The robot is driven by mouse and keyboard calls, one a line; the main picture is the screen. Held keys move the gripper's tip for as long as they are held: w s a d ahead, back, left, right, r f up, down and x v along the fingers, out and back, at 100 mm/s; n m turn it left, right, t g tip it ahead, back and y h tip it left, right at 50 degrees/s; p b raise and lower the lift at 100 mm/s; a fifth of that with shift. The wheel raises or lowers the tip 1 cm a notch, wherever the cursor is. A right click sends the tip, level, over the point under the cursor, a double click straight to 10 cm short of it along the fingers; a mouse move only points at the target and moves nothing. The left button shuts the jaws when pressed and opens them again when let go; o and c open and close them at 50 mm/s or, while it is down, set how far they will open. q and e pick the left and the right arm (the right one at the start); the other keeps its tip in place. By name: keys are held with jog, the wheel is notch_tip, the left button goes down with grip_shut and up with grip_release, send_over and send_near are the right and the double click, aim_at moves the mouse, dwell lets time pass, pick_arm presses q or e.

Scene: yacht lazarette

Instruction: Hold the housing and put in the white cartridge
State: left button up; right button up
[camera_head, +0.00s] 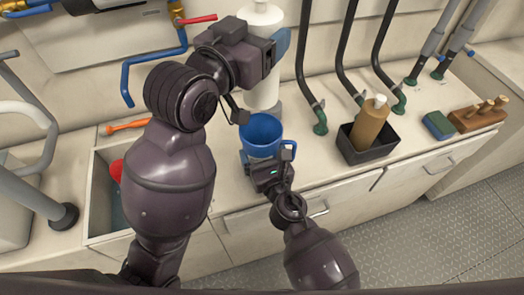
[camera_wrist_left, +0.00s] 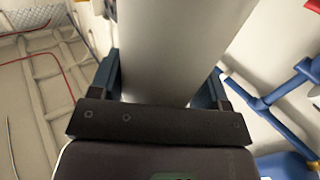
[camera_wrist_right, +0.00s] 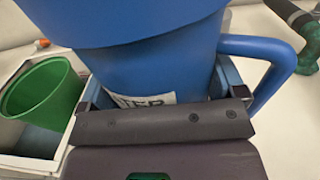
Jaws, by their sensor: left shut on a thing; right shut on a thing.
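The white cartridge (camera_head: 262,92) is upright in the head view, partly covered by my left arm. My left gripper (camera_head: 268,50) is shut around it, and its pale cylinder (camera_wrist_left: 180,50) fills the space between the fingers in the left wrist view. The blue housing (camera_head: 261,132) is an open-topped cup with a side handle, upright on the counter. In the picture the cartridge's lower end shows just above the housing's far rim; I cannot tell its height. My right gripper (camera_head: 269,172) is shut on the housing (camera_wrist_right: 150,65), below its rim.
A dark tray (camera_head: 370,145) with a brown bottle (camera_head: 370,122) stands to the right. Black hoses with green ends (camera_head: 320,125) rise behind. An open bin (camera_head: 102,195) is at left; a green bucket (camera_wrist_right: 42,92) shows in the right wrist view. Blue pipework (camera_head: 150,60) crosses the back wall.

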aim_at(260, 109)
pick_arm(q)
jog(key=shift+f, duration=0.1)
jog(key=shift+f, duration=7.9)
jog(key=o, duration=1.1)
jog(key=v, duration=1.2)
pick_arm(e)
jog(key=o, duration=0.8)
